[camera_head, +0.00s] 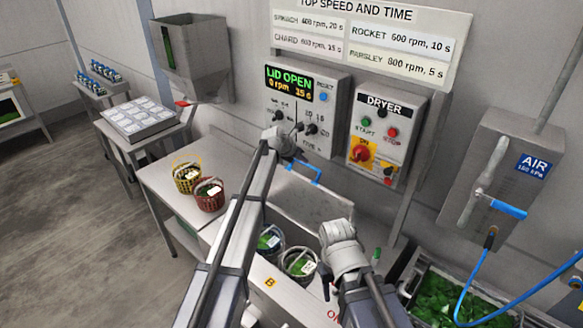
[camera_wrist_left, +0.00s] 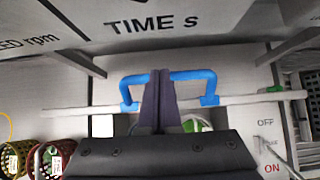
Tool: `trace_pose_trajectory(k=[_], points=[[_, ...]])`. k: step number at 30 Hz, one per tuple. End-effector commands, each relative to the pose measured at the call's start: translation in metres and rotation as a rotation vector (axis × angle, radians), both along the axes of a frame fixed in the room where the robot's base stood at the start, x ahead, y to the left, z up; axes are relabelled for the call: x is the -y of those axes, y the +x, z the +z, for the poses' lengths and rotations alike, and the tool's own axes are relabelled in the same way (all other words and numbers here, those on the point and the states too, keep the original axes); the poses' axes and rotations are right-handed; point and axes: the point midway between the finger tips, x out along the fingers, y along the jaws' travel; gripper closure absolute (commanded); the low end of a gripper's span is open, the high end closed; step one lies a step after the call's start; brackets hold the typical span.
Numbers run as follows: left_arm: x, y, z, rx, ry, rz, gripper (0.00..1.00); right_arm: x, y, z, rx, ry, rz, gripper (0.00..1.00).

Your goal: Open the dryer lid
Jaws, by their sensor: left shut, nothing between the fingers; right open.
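The dryer lid (camera_head: 318,203) is a grey metal panel that stands raised behind the opening of the dryer. Its blue handle (camera_head: 304,171) is at its upper edge and also shows in the left wrist view (camera_wrist_left: 195,76). The dryer's display (camera_head: 289,83) reads LID OPEN, 0 rpm, 15 s. My left gripper (camera_head: 296,133) is above the handle in the head view. In the left wrist view its fingers (camera_wrist_left: 160,78) are shut and empty, in front of the handle; contact cannot be told. My right gripper (camera_head: 337,230) is open, in front of the lid's right side; its fingertips are unclear.
Two baskets of greens (camera_head: 299,262) sit in the dryer opening. A yellow basket (camera_head: 187,177) and a red basket (camera_head: 208,194) stand on the bench at left. The DRYER control box (camera_head: 386,128) is on the wall. A bin of greens (camera_head: 440,300) and a blue hose (camera_head: 466,284) are at right.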

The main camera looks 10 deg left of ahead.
Motion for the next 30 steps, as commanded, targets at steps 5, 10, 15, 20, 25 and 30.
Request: trace_pose_trajectory(k=[5, 10, 15, 20, 25, 30], points=[[0.013, 0.021, -0.002, 0.002, 0.001, -0.001, 1.00, 0.000, 0.000, -0.002, 0.000, 0.000, 0.000, 0.50], [0.019, 0.028, -0.002, 0.001, 0.000, 0.001, 1.00, 0.000, 0.000, -0.003, 0.000, 0.000, 0.001, 0.50], [0.020, 0.030, -0.002, 0.001, 0.000, 0.001, 1.00, 0.000, 0.000, -0.003, 0.000, 0.000, 0.001, 0.50], [0.020, 0.030, -0.002, 0.001, 0.000, 0.001, 1.00, 0.000, 0.000, -0.003, 0.000, 0.000, 0.001, 0.50], [0.020, 0.030, -0.002, 0.000, 0.001, 0.001, 1.00, 0.000, 0.000, -0.003, 0.000, 0.000, 0.001, 0.50], [0.018, 0.028, 0.000, 0.000, 0.001, 0.001, 1.00, 0.000, 0.000, 0.000, 0.000, 0.000, 0.000, 0.50]])
